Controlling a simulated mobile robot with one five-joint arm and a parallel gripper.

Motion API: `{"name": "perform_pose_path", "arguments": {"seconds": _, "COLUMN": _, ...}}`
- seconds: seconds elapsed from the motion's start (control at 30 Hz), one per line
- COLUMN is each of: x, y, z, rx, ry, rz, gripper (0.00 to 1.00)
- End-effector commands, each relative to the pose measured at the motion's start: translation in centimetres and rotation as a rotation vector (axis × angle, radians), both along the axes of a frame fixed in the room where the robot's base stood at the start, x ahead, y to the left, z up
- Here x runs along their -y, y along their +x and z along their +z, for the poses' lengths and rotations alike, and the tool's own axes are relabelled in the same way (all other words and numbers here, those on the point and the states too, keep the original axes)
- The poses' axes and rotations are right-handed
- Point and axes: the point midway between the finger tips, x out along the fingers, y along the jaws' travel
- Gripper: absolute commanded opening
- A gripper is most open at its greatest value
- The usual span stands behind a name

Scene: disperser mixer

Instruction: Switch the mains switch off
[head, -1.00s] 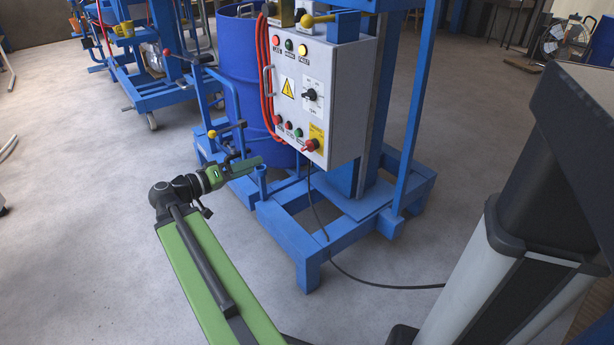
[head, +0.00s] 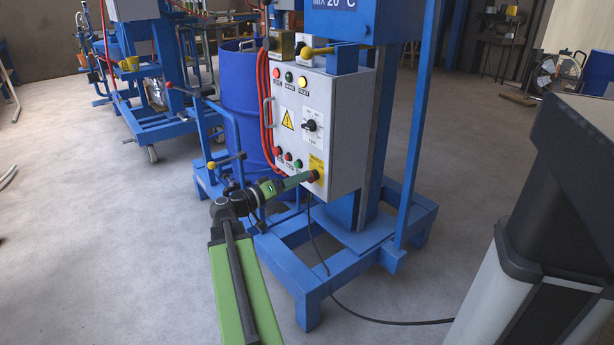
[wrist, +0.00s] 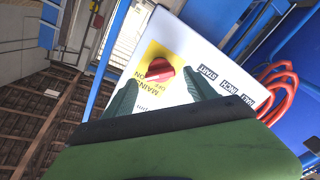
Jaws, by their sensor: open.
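The mains switch is a red knob (wrist: 160,70) on a yellow plate (wrist: 150,60) marked MAIN, on the front of the grey control box (head: 345,125). In the head view the yellow plate (head: 317,164) is at the box's lower right corner, and my gripper partly covers the knob. My gripper (head: 309,177) reaches the box front there. In the wrist view its two green fingers (wrist: 160,80) are apart and empty, with the knob between and just beyond their tips. I cannot tell whether they touch it.
Small red and green buttons (head: 288,157), a black rotary switch (head: 310,125) and a warning sign share the panel. Red cable (head: 265,110) hangs at its left edge. A blue drum (head: 238,115) stands behind. The blue base frame (head: 310,280) lies below; open floor is left.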

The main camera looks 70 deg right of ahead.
Motion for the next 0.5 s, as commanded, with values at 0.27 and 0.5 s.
{"name": "perform_pose_path", "arguments": {"seconds": 0.27, "x": 2.8, "y": -1.7, "z": 0.0, "rx": 0.0, "ry": 0.0, "rz": 0.0, "gripper": 0.65}}
{"name": "perform_pose_path", "arguments": {"seconds": 0.5, "x": 2.8, "y": -1.8, "z": 0.0, "rx": 0.0, "ry": 0.0, "rz": 0.0, "gripper": 0.65}}
